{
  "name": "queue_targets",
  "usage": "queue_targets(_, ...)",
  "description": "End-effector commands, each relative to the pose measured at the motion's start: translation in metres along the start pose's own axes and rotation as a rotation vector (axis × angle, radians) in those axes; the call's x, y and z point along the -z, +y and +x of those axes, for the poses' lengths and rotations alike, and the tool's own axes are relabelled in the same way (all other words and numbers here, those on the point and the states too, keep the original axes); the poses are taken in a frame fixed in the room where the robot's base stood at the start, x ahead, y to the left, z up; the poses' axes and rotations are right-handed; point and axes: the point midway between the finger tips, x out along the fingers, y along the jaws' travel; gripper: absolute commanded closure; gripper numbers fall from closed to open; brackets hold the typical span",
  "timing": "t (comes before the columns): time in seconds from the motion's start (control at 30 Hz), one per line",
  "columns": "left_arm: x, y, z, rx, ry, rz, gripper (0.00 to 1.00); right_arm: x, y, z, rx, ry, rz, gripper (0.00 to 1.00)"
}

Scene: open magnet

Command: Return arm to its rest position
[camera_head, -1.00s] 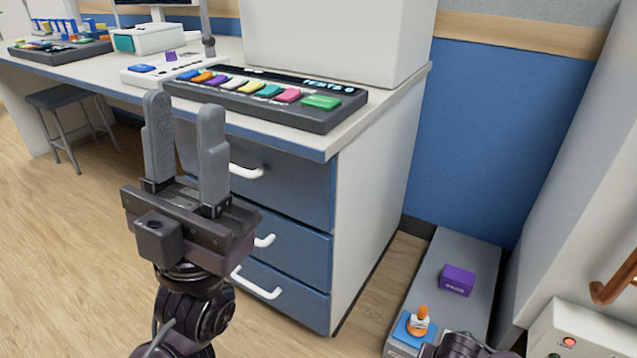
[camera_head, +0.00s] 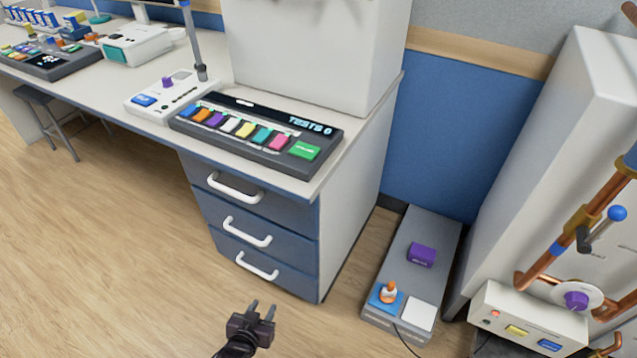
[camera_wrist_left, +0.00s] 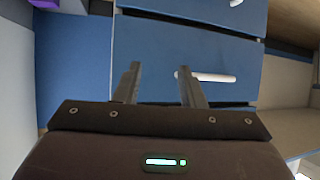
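My left gripper (camera_head: 261,309) is low in the head view, in front of the blue drawers and above the wooden floor. Its two fingers are apart with nothing between them. In the left wrist view the same gripper (camera_wrist_left: 156,84) is open and empty, with a blue drawer front and a white handle (camera_wrist_left: 205,77) beyond the fingers. I cannot tell the exact gap to the drawers, but no contact shows. My right gripper is not in view.
The desk's drawer unit (camera_head: 262,232) has white handles. A keypad console (camera_head: 258,133) lies on the desk. A grey floor box (camera_head: 440,240) with a purple block (camera_head: 421,255) stands at right, near a white control box (camera_head: 530,318) and copper pipes.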

Motion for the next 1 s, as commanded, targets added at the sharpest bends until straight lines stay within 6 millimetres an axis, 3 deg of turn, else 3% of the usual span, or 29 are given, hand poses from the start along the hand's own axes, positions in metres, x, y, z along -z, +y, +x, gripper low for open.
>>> queue_targets(0.03,-0.025,-0.002,-0.025,0.007,-0.116,-0.005,0.64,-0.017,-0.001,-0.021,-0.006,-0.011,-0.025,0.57)
queue_targets(0.2,-0.132,-0.005,-0.102,0.025,-0.457,-0.022,0.64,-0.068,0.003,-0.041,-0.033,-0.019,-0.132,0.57)
queue_targets(0.3,-0.182,-0.005,-0.158,0.032,-0.635,-0.032,0.64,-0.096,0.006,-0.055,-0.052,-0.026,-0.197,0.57)
queue_targets(0.4,-0.218,-0.003,-0.210,0.037,-0.781,-0.040,0.64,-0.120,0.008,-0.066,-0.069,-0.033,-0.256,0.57)
queue_targets(0.5,-0.242,-0.002,-0.249,0.040,-0.885,-0.046,0.64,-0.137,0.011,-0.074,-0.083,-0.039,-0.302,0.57)
queue_targets(0.63,-0.259,0.000,-0.277,0.043,-0.956,-0.050,0.64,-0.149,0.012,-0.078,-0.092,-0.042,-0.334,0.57)
queue_targets(0.87,-0.265,0.000,-0.283,0.043,-0.973,-0.051,0.64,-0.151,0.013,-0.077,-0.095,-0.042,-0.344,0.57)
queue_targets(0.93,-0.265,0.000,-0.282,0.043,-0.973,-0.051,0.64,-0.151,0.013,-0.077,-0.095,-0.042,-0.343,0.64)
queue_targets(1.0,-0.265,0.000,-0.282,0.043,-0.972,-0.051,0.64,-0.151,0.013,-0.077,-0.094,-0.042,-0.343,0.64)
